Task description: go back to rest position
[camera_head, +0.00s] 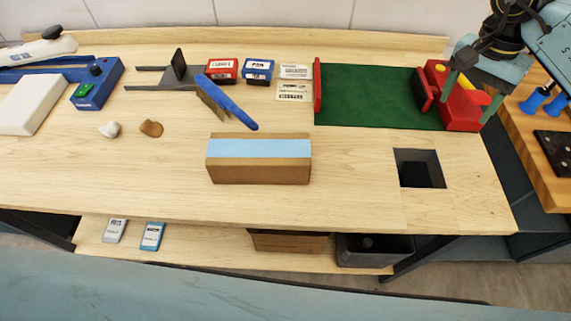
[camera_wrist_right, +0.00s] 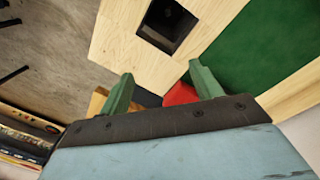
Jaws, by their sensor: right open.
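My right gripper (camera_head: 468,97) is at the upper right in the head view, above the red machine (camera_head: 459,112) at the right end of the green mat (camera_head: 370,97). Its two green fingers stand apart with nothing between them. In the right wrist view the open fingers (camera_wrist_right: 161,92) show with a red part (camera_wrist_right: 181,95) behind them. I cannot tell whether they touch the machine. My left gripper is not in view.
A cardboard box with a blue top (camera_head: 258,160) stands at the bench's middle. A square hole (camera_head: 419,169) opens at the front right. A brush with a blue handle (camera_head: 230,106), small boxes (camera_head: 257,70) and a blue device (camera_head: 98,84) stand farther back. The front right is mostly clear.

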